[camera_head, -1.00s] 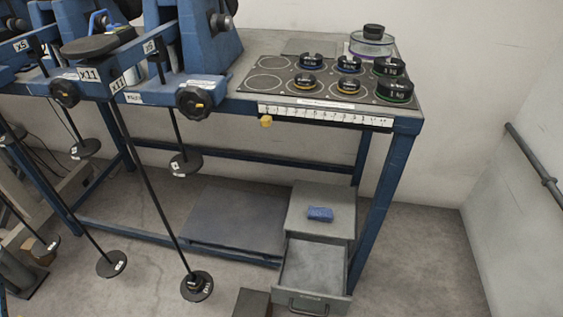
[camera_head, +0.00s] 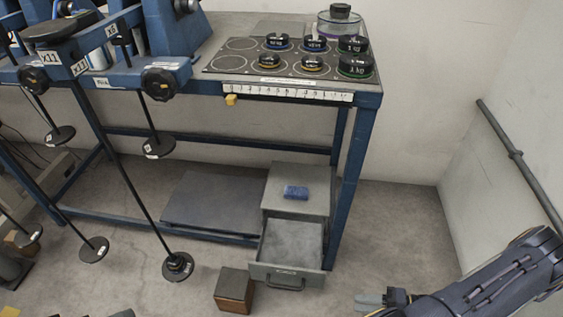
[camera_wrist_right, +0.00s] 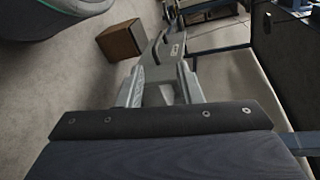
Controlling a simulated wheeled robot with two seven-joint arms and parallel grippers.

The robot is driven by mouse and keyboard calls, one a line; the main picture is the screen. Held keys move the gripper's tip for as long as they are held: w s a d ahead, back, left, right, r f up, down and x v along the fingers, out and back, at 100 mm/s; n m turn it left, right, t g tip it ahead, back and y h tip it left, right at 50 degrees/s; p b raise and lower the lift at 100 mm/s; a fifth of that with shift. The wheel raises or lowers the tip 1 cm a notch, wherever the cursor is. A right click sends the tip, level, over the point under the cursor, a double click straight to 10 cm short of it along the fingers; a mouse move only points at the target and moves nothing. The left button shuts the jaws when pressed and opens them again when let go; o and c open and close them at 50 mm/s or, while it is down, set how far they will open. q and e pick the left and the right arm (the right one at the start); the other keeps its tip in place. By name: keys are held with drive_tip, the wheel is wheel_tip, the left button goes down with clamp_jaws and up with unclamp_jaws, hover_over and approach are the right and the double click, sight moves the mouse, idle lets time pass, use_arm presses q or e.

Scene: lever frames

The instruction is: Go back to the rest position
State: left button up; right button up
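My right gripper (camera_head: 372,301) is low at the bottom right of the head view, above the floor and to the right of the open drawer (camera_head: 288,270). Its arm comes in from the right edge. In the right wrist view its two pale fingers (camera_wrist_right: 160,88) stand apart, and I see nothing held between them. It touches nothing that I can make out. My left gripper is not in the head view.
A blue workbench (camera_head: 295,90) carries several black weights on a dark board. A blue sponge-like block (camera_head: 296,192) lies on the drawer cabinet. A brown box (camera_head: 234,289) stands left of the drawer. Rods with discs hang at left. Floor at right is clear; a wall pipe (camera_head: 515,155) runs there.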

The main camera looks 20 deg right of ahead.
drive_tip(key=w+a+r+n+g+h, duration=0.1)
drive_tip(key=w+r+n+g+h, duration=0.2)
drive_tip(key=r, duration=0.6)
drive_tip(key=w+a+r+n+g+h, duration=0.1)
drive_tip(key=w+a+r+n+g, duration=0.3)
drive_tip(key=r, duration=0.6)
drive_tip(key=s+a+r+t+h, duration=0.2)
drive_tip(key=a+r+h, duration=0.15)
drive_tip(key=r, duration=0.35)
drive_tip(key=s+a+r+t+h, duration=0.2)
drive_tip(key=a+r, duration=0.2)
drive_tip(key=r, duration=0.3)
use_arm(q)
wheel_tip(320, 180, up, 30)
drive_tip(key=p, duration=3)
use_arm(e)
wheel_tip(320, 180, up, 30)
drive_tip(key=shift+n, duration=0.3)
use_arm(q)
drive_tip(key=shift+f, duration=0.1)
use_arm(e)
drive_tip(key=shift+s, duration=0.1)
